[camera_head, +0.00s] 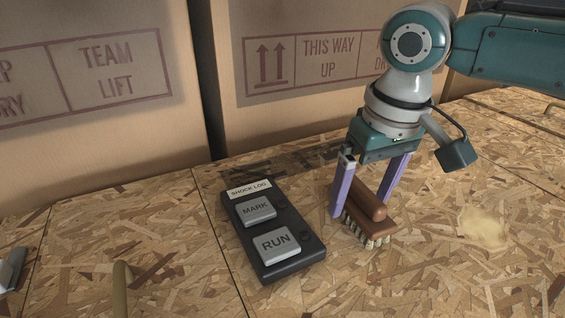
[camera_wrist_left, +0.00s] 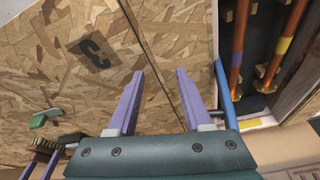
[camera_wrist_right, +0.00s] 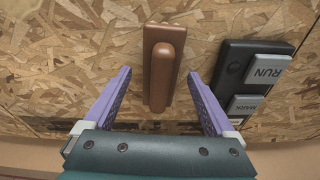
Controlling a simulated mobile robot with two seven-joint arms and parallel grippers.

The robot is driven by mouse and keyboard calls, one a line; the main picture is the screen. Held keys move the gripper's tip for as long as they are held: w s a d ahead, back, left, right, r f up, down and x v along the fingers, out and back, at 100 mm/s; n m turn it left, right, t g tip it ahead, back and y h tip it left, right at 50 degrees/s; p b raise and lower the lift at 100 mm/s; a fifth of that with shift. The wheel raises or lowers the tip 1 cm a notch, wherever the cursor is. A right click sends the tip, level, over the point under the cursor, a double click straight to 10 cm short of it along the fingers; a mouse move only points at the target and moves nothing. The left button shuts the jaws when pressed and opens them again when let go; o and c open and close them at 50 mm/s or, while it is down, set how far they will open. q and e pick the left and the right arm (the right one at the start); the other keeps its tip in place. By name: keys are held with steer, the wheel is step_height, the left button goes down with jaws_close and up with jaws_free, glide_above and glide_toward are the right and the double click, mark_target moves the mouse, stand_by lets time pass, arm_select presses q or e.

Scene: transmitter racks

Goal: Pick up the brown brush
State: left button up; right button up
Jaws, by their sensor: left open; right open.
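The brown brush (camera_head: 367,212) lies bristles down on the chipboard surface, right of a black button box. It has a brown handle and pale bristles. My right gripper (camera_head: 366,203) is open above it, its purple fingers on either side of the brush in the head view. In the right wrist view the brush (camera_wrist_right: 161,68) lies ahead of and between the open fingertips (camera_wrist_right: 161,75), with gaps on both sides. My left gripper (camera_wrist_left: 159,72) is open and empty in its wrist view, over another chipboard part. It is not in the head view.
The black SHOCK LOG box (camera_head: 290,266) with MARK and RUN buttons stands close left of the brush; it also shows in the right wrist view (camera_wrist_right: 234,62). Cardboard boxes (camera_head: 300,100) stand behind. The chipboard to the right is mostly clear. Copper-coloured rods (camera_wrist_left: 286,45) show in the left wrist view.

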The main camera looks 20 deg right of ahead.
jaws_close()
stand_by(0.8)
